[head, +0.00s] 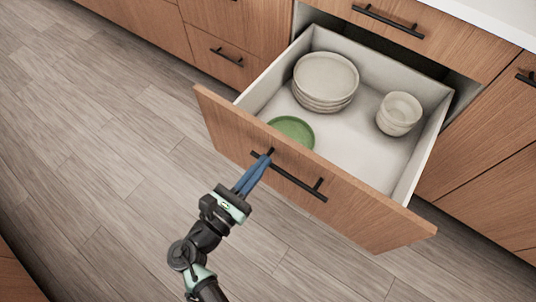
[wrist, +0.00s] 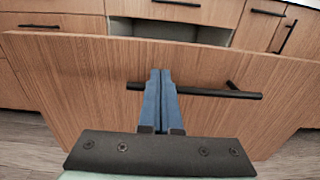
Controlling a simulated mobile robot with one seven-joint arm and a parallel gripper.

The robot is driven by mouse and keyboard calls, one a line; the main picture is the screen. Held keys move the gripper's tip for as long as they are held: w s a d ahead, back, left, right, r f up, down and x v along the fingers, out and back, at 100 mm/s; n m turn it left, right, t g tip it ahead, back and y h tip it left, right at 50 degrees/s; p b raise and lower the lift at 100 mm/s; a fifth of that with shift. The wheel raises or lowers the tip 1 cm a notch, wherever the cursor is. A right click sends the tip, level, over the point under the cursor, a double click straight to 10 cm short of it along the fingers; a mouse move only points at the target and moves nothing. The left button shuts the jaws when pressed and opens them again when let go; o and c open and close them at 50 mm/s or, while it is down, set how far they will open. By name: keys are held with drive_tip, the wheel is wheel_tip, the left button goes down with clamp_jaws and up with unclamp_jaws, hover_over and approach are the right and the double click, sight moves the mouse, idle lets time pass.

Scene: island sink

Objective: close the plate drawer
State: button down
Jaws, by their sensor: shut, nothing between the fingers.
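The plate drawer (head: 345,205) is pulled well out of the cabinet, with a wooden front and a pale inside. It holds a stack of beige plates (head: 326,78), a stack of beige bowls (head: 400,110) and a green plate (head: 293,130), partly hidden by the front. A black bar handle (head: 288,176) is on the front. My gripper (head: 266,158) is shut and empty, its blue fingertips at the left end of the handle. In the wrist view the fingers (wrist: 160,75) overlap the handle (wrist: 220,93) near its left end; I cannot tell whether they touch it.
Closed wooden drawers flank the open one, one with a black handle (head: 227,57) at the left. A closed drawer (head: 420,28) sits above, under a white countertop (head: 500,18). The grey wood floor (head: 110,130) is clear in front and to the left.

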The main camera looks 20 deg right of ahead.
sight(277, 146)
drive_tip(key=shift+x, duration=1.55)
